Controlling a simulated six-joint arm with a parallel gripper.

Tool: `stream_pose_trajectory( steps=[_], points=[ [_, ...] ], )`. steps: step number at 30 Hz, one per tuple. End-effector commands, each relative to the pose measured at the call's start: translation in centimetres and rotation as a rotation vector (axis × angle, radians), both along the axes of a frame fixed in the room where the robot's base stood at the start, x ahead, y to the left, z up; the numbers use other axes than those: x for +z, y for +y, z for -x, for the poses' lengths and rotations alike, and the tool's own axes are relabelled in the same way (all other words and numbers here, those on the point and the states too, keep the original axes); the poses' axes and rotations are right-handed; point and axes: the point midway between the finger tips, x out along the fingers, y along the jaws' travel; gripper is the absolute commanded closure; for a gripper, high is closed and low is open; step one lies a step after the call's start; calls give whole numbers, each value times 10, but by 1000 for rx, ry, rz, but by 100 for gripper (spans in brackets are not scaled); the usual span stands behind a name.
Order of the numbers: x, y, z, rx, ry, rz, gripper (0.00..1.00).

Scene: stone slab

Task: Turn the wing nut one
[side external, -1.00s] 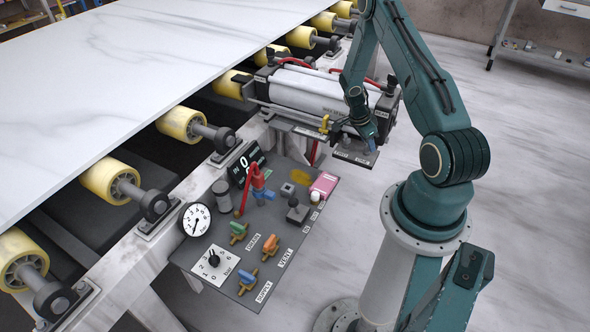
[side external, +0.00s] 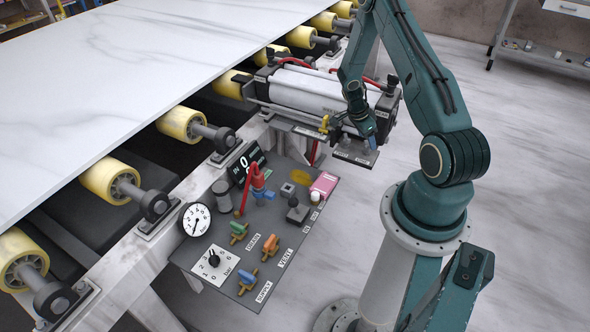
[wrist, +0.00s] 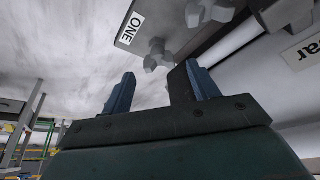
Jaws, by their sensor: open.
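A grey lobed wing nut (wrist: 158,55) stands beside a white label (wrist: 132,28) reading ONE in the wrist view. A second grey wing nut (wrist: 208,10) is further right, cut by the top edge. My gripper (wrist: 158,70) is open, its two blue fingers apart and nothing held. The first nut shows just beyond the fingertips, between them in the picture; I cannot tell the exact distance. In the side view my gripper (side external: 370,138) is at the small labelled plate (side external: 350,159) below the cylinder's end. The wing nuts are too small or hidden to make out there.
The pale cylinder (side external: 305,90) lies close behind my gripper. A grey control panel (side external: 225,285) with a gauge (side external: 194,219), a dial (side external: 213,260) and coloured valve handles is lower left. The stone slab (side external: 130,80) rests on yellow rollers.

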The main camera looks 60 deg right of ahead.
Motion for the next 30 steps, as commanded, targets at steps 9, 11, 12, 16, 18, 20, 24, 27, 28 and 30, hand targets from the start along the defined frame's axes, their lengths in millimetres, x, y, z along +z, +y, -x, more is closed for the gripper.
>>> stream_pose_trajectory(
  steps=[9,11,12,16,18,20,24,27,28,30],
  points=[
    [42,13,-12,2,-1,1,40],
    [50,15,-15,2,-1,1,40],
    [56,17,-16,2,-2,2,40],
    [73,22,-21,1,-1,1,40],
    [82,25,-23,2,-1,1,40],
    [88,27,-25,1,0,0,40],
    [99,31,-28,0,0,0,40],
    [104,32,-29,0,1,-1,40],
    [105,33,-29,0,1,-1,40],
    [106,33,-29,0,1,-1,40]
  ],
)
